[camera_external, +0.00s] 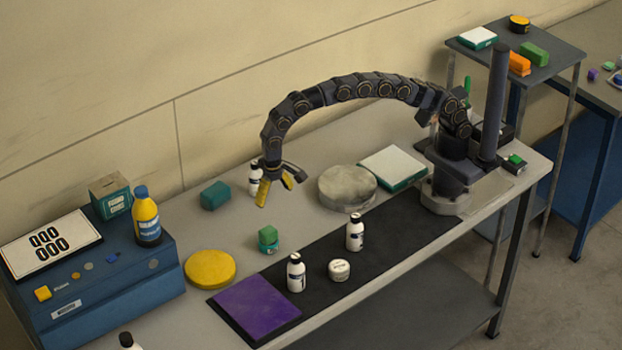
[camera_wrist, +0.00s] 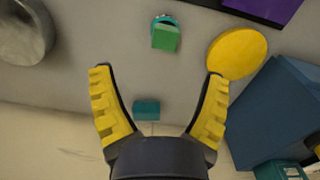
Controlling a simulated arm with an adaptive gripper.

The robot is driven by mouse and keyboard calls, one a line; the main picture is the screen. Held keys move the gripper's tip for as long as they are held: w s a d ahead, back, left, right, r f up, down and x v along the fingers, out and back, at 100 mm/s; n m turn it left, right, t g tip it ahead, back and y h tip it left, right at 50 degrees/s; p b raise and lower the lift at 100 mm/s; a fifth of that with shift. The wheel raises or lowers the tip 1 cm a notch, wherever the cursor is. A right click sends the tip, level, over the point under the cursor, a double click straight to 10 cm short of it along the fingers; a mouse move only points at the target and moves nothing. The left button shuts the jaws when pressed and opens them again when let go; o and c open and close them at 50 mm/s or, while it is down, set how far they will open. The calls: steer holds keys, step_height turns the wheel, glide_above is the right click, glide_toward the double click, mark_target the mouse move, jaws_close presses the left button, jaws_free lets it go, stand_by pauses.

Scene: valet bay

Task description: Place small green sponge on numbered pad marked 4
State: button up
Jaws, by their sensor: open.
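A small green block (camera_external: 268,235), the likely sponge, is on or against a round teal piece on the grey table. The green block also shows in the wrist view (camera_wrist: 165,38), beyond my fingertips. A larger teal block (camera_external: 215,195) lies nearer the wall and shows low between my fingers in the wrist view (camera_wrist: 146,110). My gripper (camera_external: 279,190) is open and empty above the table; its yellow fingers are spread in the wrist view (camera_wrist: 159,74). No pad marked 4 is readable. A white board with dark oval marks (camera_external: 70,232) lies on the blue box.
The blue box (camera_external: 110,285) with a yellow bottle (camera_external: 147,217) stands at left. A yellow disc (camera_external: 210,269), purple pad (camera_external: 257,306), white bottles (camera_external: 296,272) and grey round slab (camera_external: 347,187) are on the table. A side stand holds another green block (camera_external: 534,54).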

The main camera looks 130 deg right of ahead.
steer(key=s+a+r+n, duration=0.4)
steer(key=s+a+r, duration=0.25)
steer(key=s, duration=0.25)
steer(key=s+a+r+n, duration=0.5)
steer(key=s+r, duration=0.2)
steer(key=s, duration=0.1)
steer(key=s+a+n, duration=0.1)
steer(key=s+n, duration=0.3)
steer(key=s, duration=0.8)
steer(key=s+a+f+n+g, duration=0.1)
steer(key=s+a+n, duration=0.1)
steer(key=s, duration=1)
steer(key=shift+n, duration=0.9)
